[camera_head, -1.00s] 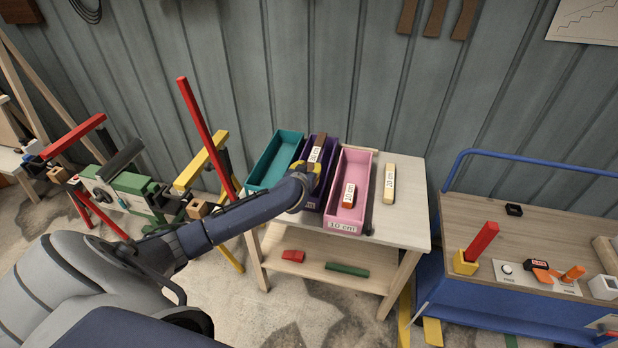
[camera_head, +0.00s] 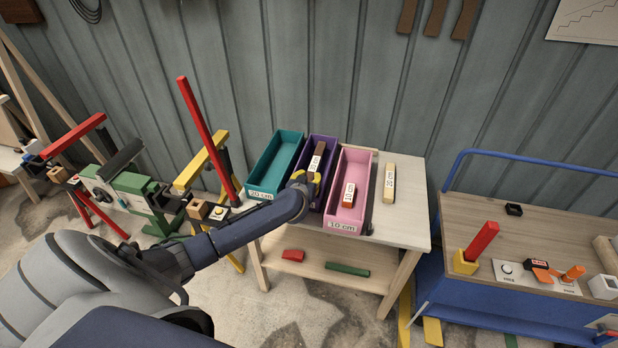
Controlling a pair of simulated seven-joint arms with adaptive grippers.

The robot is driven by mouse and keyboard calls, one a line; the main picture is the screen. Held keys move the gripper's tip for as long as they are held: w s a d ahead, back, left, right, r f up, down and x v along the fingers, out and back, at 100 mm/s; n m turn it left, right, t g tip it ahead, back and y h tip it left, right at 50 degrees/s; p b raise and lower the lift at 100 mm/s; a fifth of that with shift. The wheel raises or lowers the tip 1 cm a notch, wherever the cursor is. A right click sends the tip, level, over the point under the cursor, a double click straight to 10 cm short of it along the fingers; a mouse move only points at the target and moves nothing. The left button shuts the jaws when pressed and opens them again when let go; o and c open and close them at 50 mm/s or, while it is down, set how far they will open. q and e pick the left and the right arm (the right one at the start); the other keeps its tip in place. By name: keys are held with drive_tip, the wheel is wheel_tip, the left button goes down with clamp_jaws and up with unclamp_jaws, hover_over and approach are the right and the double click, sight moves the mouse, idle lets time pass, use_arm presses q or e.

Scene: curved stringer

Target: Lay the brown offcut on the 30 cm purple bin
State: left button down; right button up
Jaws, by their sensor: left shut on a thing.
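The purple bin (camera_head: 332,143) stands on the small wooden table between a teal bin and a pink bin; its front and label are mostly hidden by my arm. The brown offcut (camera_head: 319,150) is a slim block with a white label. It shows within the purple bin's outline, lengthwise along it; I cannot tell whether it touches the bottom. My left gripper (camera_head: 313,178), with yellow on it, is shut on the near end of the offcut, over the front part of the bin. My right gripper is not in view.
The teal bin (camera_head: 262,192) is labelled 20 cm. The pink bin (camera_head: 345,228), labelled 10 cm, holds an orange-brown block (camera_head: 348,195). A pale 20 cm block (camera_head: 389,183) lies right of it. A blue cart (camera_head: 480,320) stands at right.

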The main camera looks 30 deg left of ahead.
use_arm(q)
drive_tip(key=shift+s+f, duration=0.1)
drive_tip(key=shift+f, duration=0.15)
drive_tip(key=c, duration=1.1)
unclamp_jaws()
drive_tip(key=shift+s+f, duration=0.1)
drive_tip(key=shift+f, duration=0.15)
drive_tip(key=shift+r, duration=0.55)
drive_tip(key=v, duration=1.2)
drive_tip(key=shift+w+r, duration=0.2)
drive_tip(key=shift+r, duration=0.2)
